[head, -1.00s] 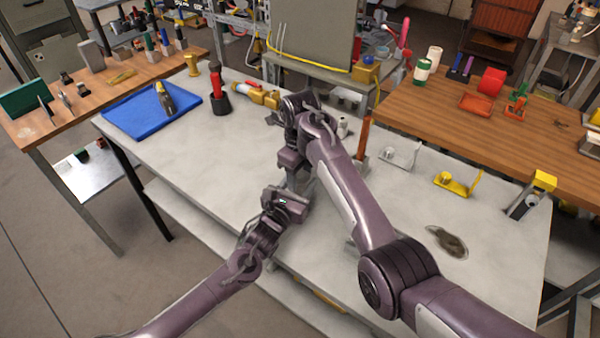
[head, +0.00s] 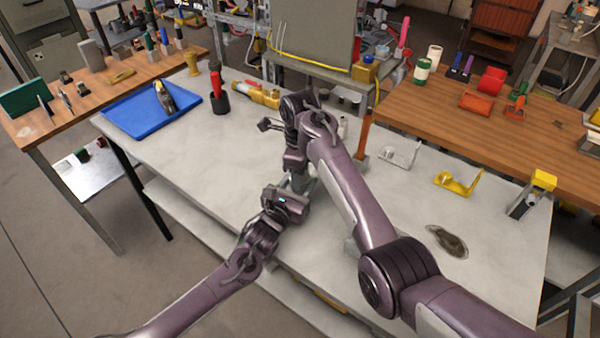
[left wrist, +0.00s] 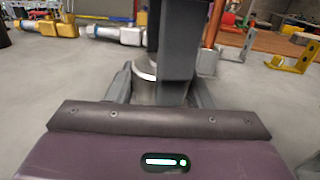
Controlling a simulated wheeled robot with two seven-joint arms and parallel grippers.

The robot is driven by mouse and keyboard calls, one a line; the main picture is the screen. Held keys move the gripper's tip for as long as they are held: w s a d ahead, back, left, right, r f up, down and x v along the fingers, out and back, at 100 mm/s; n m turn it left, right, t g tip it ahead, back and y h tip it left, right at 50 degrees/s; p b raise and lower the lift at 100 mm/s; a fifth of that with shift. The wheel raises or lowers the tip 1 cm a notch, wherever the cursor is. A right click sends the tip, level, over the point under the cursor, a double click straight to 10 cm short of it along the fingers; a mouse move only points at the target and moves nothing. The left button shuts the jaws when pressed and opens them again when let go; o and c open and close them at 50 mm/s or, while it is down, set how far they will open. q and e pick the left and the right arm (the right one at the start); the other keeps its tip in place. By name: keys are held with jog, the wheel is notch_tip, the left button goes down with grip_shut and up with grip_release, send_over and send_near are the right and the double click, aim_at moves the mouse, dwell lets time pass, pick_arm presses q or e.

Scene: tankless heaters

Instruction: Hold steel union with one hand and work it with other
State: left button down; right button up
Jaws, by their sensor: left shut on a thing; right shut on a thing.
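The steel union (left wrist: 145,88) shows in the left wrist view as a shiny grey cylinder, upright just above or on the grey tabletop, partly covered by dark fingers. My left gripper (left wrist: 160,92) is shut on it, one finger on each side. My right gripper (left wrist: 176,72) comes down from above and is shut on the upper part of the union. In the head view my left gripper (head: 297,185) and right gripper (head: 299,174) meet near the middle of the table, and the union between them is mostly hidden.
The grey workbench (head: 225,170) carries a blue tray (head: 125,118) with a tool, a red-and-black tool (head: 217,90), a yellow fitting (head: 258,95), an orange post (head: 363,140) and a yellow bracket (head: 458,184). The front left of the bench is clear.

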dwell(0.7)
jog(key=o, duration=1.1)
jog(key=shift+r, duration=2.3)
pick_arm(q)
jog(key=c, duration=0.6)
grip_release()
